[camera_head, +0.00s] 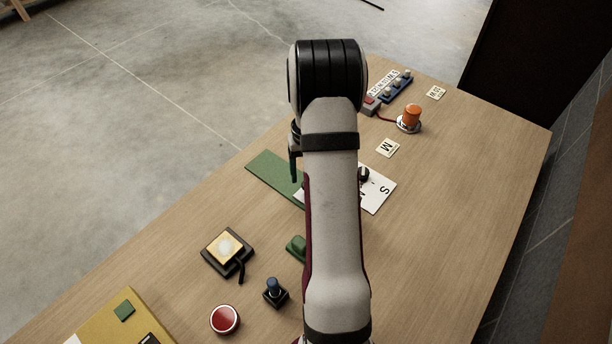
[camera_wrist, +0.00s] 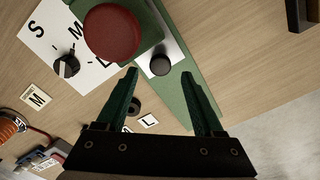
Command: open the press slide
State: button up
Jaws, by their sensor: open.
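The press shows in the wrist view as a green base plate (camera_wrist: 186,108) with a pale metal strip (camera_wrist: 176,50), a green block and a large red round top (camera_wrist: 112,32). A small black knob (camera_wrist: 160,64) stands on the strip. My gripper (camera_wrist: 160,72) is open with green fingers. In the wrist view the black knob appears between the fingertips; I cannot tell whether they are at its height. In the head view the green plate (camera_head: 268,172) lies left of my arm, which hides most of the press. One finger of my gripper (camera_head: 293,165) shows there above the plate.
A white S-M-L card with a black dial (camera_wrist: 66,66) lies beside the press. An orange knob (camera_head: 412,114) and a blue strip (camera_head: 395,86) are farther back. The right tabletop is clear.

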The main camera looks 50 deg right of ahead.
jog(key=shift+f, duration=1.35)
grip_shut()
dwell(0.4)
